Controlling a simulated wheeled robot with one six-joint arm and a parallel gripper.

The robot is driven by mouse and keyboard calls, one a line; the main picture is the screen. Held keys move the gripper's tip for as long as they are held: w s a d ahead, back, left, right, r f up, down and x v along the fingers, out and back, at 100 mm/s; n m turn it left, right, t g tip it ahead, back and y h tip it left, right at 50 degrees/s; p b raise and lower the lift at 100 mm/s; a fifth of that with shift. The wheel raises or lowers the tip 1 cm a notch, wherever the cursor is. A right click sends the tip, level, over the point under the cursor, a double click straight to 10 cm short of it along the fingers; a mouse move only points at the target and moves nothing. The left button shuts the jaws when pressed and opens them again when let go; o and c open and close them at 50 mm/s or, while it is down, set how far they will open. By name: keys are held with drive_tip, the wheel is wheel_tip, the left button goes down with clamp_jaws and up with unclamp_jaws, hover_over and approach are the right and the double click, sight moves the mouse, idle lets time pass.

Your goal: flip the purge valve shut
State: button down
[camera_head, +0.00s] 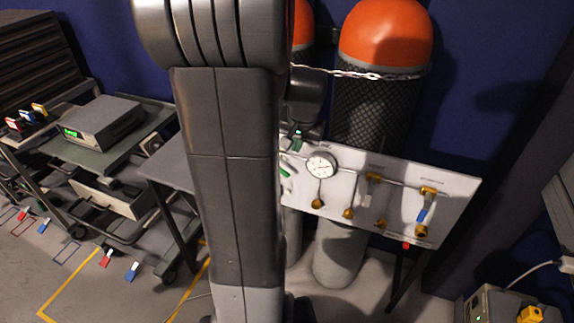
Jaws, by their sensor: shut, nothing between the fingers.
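A white valve panel (455,198) stands right of my arm, in front of the gas cylinders. It carries a round gauge (321,165), a blue-lever valve (425,207) with its lever hanging down at the right, and a brass valve (373,184) left of it. The labels are too small to read, so I cannot tell which is the purge valve. My gripper (296,145) is shut and empty by the panel's upper left, partly hidden behind my arm. Green pieces (285,178) show below it; I cannot tell what they are or whether it touches them.
Two orange-topped cylinders, the nearer one (386,40) chained, stand behind the panel. A cart (105,150) with a grey instrument (101,122) stands at the left. A box (500,306) with a cable is at the lower right. Some floor before the panel is clear.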

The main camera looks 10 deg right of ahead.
drive_tip(key=a+x, duration=0.1)
drive_tip(key=x, duration=1)
drive_tip(key=shift+a, duration=0.35)
drive_tip(key=shift+f, duration=0.1)
drive_tip(key=shift+f+b, duration=0.1)
drive_tip(key=shift+b, duration=0.45)
drive_tip(key=shift+s+f+t+y+b, duration=0.1)
drive_tip(key=shift+f+t+y+b, duration=0.35)
drive_tip(key=shift+b, duration=0.6)
drive_tip(key=shift+w+a+f+m+t+y+b, duration=0.25)
drive_tip(key=shift+f+y+b, duration=0.35)
drive_tip(key=shift+b, duration=1.6)
drive_tip(key=shift+w+a+f+t+y+b, duration=0.1)
drive_tip(key=shift+a+f+t+y+b, duration=0.2)
drive_tip(key=shift+f+b, duration=1.25)
drive_tip(key=shift+w+a+f+m+t+y+b, duration=0.25)
drive_tip(key=shift+y+b, duration=0.2)
drive_tip(key=shift+b, duration=2.35)
drive_tip(key=shift+a, duration=0.1)
